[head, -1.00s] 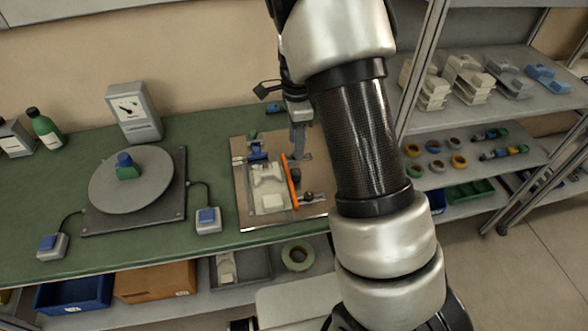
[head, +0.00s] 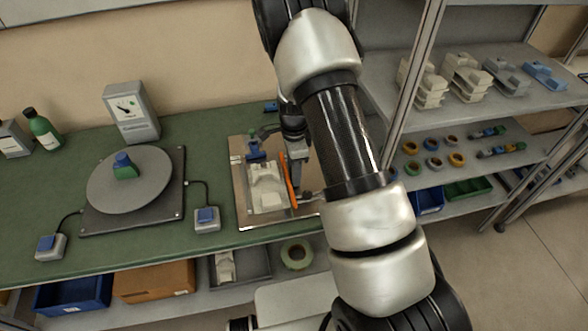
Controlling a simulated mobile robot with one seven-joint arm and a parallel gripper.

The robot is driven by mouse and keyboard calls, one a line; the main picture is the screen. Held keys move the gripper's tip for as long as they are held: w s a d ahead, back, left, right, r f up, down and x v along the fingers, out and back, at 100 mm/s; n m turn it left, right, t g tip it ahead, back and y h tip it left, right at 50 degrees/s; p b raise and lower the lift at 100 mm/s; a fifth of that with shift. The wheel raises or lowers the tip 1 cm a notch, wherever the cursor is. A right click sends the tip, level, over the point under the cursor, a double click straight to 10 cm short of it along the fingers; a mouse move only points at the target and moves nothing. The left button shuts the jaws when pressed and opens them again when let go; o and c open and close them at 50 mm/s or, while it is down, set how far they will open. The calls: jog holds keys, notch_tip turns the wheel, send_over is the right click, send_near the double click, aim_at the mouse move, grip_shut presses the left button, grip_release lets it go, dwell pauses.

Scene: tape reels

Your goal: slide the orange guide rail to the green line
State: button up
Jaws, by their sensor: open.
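The orange guide rail (head: 289,180) is a thin upright strip on the right part of a light board (head: 245,217) on the green bench. It runs roughly front to back, beside a white fixture (head: 266,185). My gripper (head: 297,172) is open and points down at the rail's right side, close to it. Whether its fingers touch the rail or straddle it cannot be told. I cannot make out the green line; my arm covers the board's right side.
A blue and green piece (head: 254,147) stands at the board's back left. A turntable (head: 130,183) and a switch box (head: 207,218) are to the left. A shelf post (head: 411,85) rises right of my arm.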

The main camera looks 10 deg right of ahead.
grip_shut()
jog(key=shift+a+f, duration=0.1)
jog(key=shift+a, duration=0.25)
grip_release()
notch_tip(320, 180, up, 18)
jog(key=shift+f, duration=0.15)
dwell(0.6)
